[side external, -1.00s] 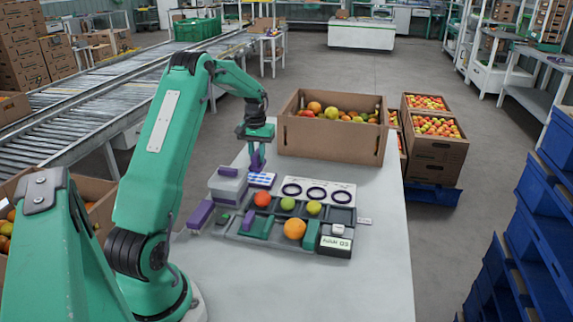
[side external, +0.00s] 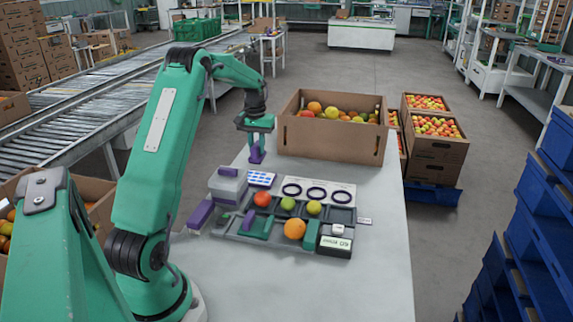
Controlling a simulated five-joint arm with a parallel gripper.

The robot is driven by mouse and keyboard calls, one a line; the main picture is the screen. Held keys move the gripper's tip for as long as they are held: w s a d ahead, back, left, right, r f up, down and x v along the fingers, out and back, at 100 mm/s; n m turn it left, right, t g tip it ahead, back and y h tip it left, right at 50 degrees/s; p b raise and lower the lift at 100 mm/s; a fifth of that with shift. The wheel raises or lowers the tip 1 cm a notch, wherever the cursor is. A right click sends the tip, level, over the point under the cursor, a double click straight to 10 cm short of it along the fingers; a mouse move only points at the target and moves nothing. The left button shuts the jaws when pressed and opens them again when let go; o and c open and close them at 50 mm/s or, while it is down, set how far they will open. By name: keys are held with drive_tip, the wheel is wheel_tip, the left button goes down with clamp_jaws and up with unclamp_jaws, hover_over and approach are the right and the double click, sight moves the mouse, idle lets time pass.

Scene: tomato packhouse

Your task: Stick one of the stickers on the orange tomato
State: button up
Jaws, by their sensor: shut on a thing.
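The orange tomato (side external: 294,229) sits at the front of the dark tray (side external: 258,246) on the table. A red tomato (side external: 262,199) and two yellow-green tomatoes (side external: 288,204) (side external: 314,208) sit behind it. A white sheet with blue stickers (side external: 262,179) lies behind the tray's left side. My gripper (side external: 257,152) is above the table, behind the sheet and far from the orange tomato. It is shut on a small purple piece (side external: 257,157) pointing down. Whether a sticker is on that piece is too small to tell.
A grey box with a purple top piece (side external: 228,183) stands left of the sheet. A white card with three dark rings (side external: 317,192) lies behind the tomatoes. A cardboard box of tomatoes (side external: 333,138) stands at the back. The table's right side is clear.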

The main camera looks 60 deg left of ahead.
drive_tip(key=s+d+r+m, duration=0.2)
drive_tip(key=d+m, duration=0.2)
drive_tip(key=d, duration=1.1)
drive_tip(key=s+d+r+m, duration=0.2)
drive_tip(key=d+m, duration=0.3)
drive_tip(key=d, duration=0.9)
drive_tip(key=shift+s+d+r, duration=0.15)
drive_tip(key=shift+d+r, duration=0.25)
drive_tip(key=shift+r, duration=0.05)
drive_tip(key=shift+f, duration=0.15)
drive_tip(key=shift+f, duration=2.8)
drive_tip(key=shift+f, duration=0.7)
drive_tip(key=shift+r, duration=0.15)
wheel_tip(320, 180, up, 7)
idle(0.5)
